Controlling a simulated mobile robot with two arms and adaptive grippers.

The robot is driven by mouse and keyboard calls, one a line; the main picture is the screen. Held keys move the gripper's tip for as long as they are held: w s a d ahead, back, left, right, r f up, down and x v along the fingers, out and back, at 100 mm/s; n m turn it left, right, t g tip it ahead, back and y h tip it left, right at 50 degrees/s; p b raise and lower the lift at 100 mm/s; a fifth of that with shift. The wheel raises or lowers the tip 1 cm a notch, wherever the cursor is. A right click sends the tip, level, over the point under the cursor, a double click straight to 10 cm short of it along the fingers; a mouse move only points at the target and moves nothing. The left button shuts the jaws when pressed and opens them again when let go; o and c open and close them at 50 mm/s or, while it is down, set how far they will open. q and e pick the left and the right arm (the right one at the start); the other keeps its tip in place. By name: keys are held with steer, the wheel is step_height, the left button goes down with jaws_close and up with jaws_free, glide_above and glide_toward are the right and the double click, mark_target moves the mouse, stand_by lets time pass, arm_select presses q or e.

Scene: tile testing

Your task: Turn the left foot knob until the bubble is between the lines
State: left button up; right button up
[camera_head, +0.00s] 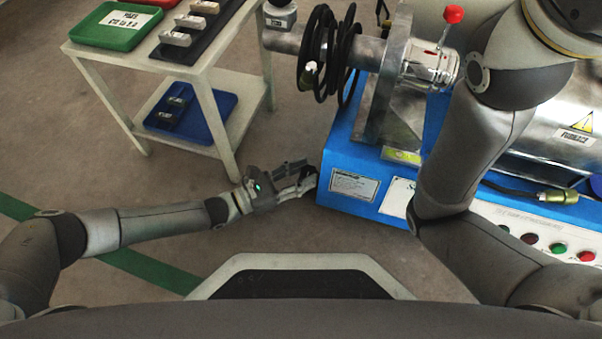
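The blue machine (338,205) stands right of centre. My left gripper (304,178) is at the machine's lower left corner, with its fingers pointing right. A small dark shape shows at the fingertips; I cannot tell if it is the left foot knob or part of the gripper. The knob is not clearly visible, and I cannot tell whether the fingers are closed on anything. A small yellow-green strip (402,156) on the machine's top edge may be the level; its bubble and lines are too small to read. My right arm crosses in front of the machine; its gripper is out of view.
A cream cart (90,52) at upper left holds a green tray (117,26), with a blue tray (190,113) on its lower shelf. Black hoses (318,55) hang on the machine's pipe. Push buttons (558,248) line its front. Floor is clear at left.

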arm_select(q)
steer(key=shift+c, duration=1.3)
steer(key=shift+s+d+r+n+t+y+p, duration=0.1)
steer(key=shift+s+n+t+y+p, duration=0.05)
steer(key=shift+n+t+y+p, duration=0.4)
steer(key=shift+s+d+n+t+y+p, duration=0.1)
steer(key=shift+n+t+y+p, duration=0.25)
steer(key=shift+n+t+p, duration=0.4)
steer(key=shift+s+d+n+t+y+p, duration=0.1)
steer(key=shift+n+t+y+p, duration=0.3)
steer(key=shift+n+t+y, duration=0.55)
steer(key=shift+m+t, duration=0.25)
steer(key=o, duration=0.7)
